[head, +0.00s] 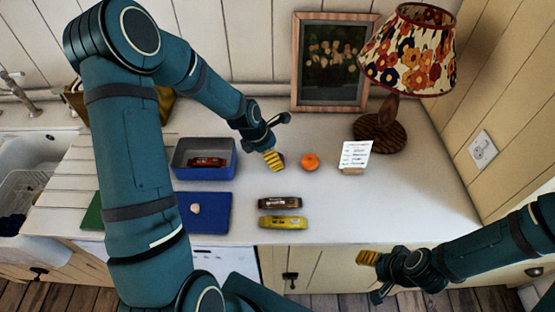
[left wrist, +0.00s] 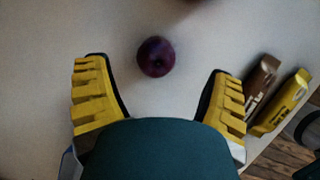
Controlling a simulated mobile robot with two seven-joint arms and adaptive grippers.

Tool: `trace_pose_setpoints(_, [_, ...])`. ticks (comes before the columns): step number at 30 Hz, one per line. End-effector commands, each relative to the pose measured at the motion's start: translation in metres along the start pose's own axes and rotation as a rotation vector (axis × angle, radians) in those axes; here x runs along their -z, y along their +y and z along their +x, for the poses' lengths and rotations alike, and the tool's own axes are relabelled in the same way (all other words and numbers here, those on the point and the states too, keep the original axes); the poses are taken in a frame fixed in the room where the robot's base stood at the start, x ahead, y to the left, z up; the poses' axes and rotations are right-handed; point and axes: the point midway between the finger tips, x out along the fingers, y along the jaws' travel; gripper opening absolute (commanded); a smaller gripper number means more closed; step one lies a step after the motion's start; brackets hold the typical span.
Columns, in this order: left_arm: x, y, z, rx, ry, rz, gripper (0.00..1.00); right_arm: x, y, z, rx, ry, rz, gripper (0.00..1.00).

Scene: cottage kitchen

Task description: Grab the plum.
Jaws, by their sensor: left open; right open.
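The plum (left wrist: 155,57) is dark purple and round. In the left wrist view it lies on the pale counter, midway between my left fingertips and slightly beyond them, with a gap on both sides. In the head view most of it is hidden behind a yellow finger of my left gripper (head: 274,152), and only a dark sliver of it shows. My left gripper is open and empty, pointing down above the counter. My right gripper (head: 370,274) is open and empty, low in front of the counter's front edge.
An orange (head: 310,161) lies just right of the left gripper. A card (head: 355,155) and a lamp (head: 380,131) stand further right. A brown bar (head: 280,203) and yellow bar (head: 282,222) lie in front. A blue box (head: 179,161) sits left. The counter's right side is clear.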

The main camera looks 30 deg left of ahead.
Motion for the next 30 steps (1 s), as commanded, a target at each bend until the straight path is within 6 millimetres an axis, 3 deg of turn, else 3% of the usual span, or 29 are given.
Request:
trace_pose_setpoints(9, [0.001,0.003,0.041,0.002,0.000,-0.001,0.82,0.000,0.000,-0.001,0.000,0.000,0.000,0.55])
trace_pose_setpoints(18, [0.001,0.003,0.044,0.001,0.000,0.000,0.82,0.000,0.000,-0.001,0.000,0.000,0.000,0.55])
trace_pose_setpoints(20, [0.001,0.003,0.044,0.001,0.000,0.000,0.65,0.000,0.000,-0.001,0.000,0.000,0.000,0.55])
trace_pose_setpoints(24, [0.001,0.003,0.044,0.001,0.000,-0.001,0.15,0.000,0.000,-0.001,0.000,0.000,0.000,0.55])
trace_pose_setpoints(25, [0.001,0.003,0.044,0.001,0.000,-0.001,0.09,0.000,0.000,-0.001,0.000,0.000,0.000,0.55])
trace_pose_setpoints(30, [0.001,0.003,0.044,0.001,0.000,0.000,0.09,0.000,0.000,-0.001,0.000,0.000,0.000,0.55])
